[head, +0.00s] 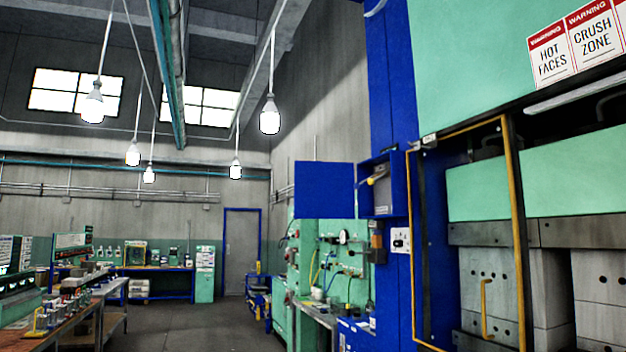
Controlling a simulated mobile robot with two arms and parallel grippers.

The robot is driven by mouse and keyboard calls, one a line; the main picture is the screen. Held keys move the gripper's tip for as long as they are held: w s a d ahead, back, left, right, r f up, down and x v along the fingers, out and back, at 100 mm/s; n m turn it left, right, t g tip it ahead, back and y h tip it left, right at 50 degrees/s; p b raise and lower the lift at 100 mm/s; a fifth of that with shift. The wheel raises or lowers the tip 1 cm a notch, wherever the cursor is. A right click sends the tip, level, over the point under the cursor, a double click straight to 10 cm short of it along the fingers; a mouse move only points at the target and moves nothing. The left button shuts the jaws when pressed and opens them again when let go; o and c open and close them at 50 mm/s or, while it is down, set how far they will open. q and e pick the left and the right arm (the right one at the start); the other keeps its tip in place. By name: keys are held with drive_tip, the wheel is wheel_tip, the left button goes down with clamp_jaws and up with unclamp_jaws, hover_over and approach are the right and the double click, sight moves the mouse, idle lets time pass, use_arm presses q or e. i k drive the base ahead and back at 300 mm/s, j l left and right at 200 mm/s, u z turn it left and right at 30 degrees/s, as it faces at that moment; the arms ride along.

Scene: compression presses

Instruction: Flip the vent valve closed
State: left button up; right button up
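A small blue box (398,188) is fixed to the blue column of the press, with its blue door (325,190) swung open to the left. A green panel with hoses and a round gauge (343,237) stands further back; any valve there is too small to make out. Neither of my grippers is in view.
The large press (575,180) with a yellow-edged guard frame (517,230) and warning signs (576,42) fills the right side. A yellow handle (486,308) is low on it. Workbenches (60,325) line the left. The grey floor aisle (190,325) between is clear.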

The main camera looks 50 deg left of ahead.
sight(370, 181)
drive_tip(key=u, duration=1.3)
drive_tip(key=i+l, duration=0.25)
drive_tip(key=i, duration=0.25)
drive_tip(key=i+l, duration=0.3)
drive_tip(key=i, duration=0.25)
drive_tip(key=i+l, duration=0.25)
drive_tip(key=i, duration=0.25)
drive_tip(key=i+l, duration=0.3)
drive_tip(key=i, duration=0.25)
